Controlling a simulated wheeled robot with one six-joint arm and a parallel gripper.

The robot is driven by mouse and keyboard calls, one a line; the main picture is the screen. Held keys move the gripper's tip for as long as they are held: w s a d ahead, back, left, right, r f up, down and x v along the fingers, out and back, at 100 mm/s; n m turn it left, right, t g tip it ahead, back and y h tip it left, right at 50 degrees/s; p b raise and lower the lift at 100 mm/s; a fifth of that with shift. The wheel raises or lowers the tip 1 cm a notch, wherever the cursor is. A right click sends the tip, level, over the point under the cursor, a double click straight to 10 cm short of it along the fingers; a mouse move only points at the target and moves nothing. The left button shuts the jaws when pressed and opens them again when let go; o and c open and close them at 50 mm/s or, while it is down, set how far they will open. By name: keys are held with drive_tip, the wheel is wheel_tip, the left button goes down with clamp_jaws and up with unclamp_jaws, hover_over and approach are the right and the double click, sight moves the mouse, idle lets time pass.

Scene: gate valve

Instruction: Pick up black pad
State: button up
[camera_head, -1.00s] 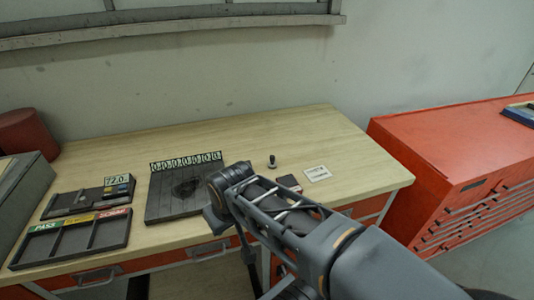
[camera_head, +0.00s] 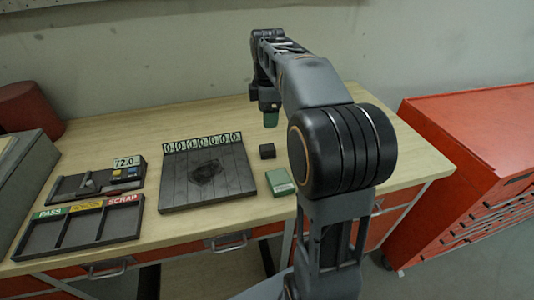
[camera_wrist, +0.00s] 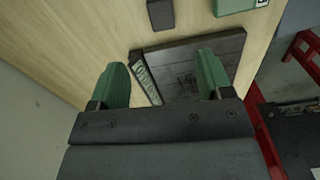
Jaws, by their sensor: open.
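A small black block (camera_head: 267,151), which fits the name black pad, lies on the wooden bench right of the dark ribbed plate. It also shows at the top edge of the wrist view (camera_wrist: 161,14). My gripper (camera_head: 270,115) is above the bench behind the block in the head view, apart from it. In the wrist view my gripper's two green fingers (camera_wrist: 165,85) are spread with nothing between them. The dark plate (camera_head: 180,185), with a row of number labels, lies beyond the fingers in the wrist view (camera_wrist: 215,50).
A green box (camera_head: 280,182) lies near the block, toward the bench's front. A dark sorting tray (camera_head: 80,233) and a gauge device (camera_head: 95,183) stand left of the plate. A red cabinet (camera_head: 470,140) stands right. The bench (camera_head: 130,145) behind the plate is clear.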

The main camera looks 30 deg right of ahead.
hover_over(268, 147)
drive_tip(key=f, duration=0.7)
drive_tip(key=shift+w+f+b, duration=0.2)
drive_tip(key=shift+f+b, duration=0.05)
drive_tip(key=shift+b, duration=0.1)
drive_tip(key=shift+s+f, duration=0.15)
drive_tip(key=shift+f, duration=2.65)
drive_tip(key=shift+c, duration=0.3)
drive_tip(key=c, duration=1)
drive_tip(key=shift+o, duration=0.2)
drive_tip(key=shift+r, duration=0.2)
drive_tip(key=shift+r, duration=0.6)
drive_tip(key=s+d+r, duration=0.3)
drive_tip(key=s+r, duration=0.8)
drive_tip(key=s, duration=0.2)
drive_tip(key=shift+s+d+r+b, duration=0.25)
drive_tip(key=shift+d+b, duration=0.1)
drive_tip(key=shift+b, duration=0.1)
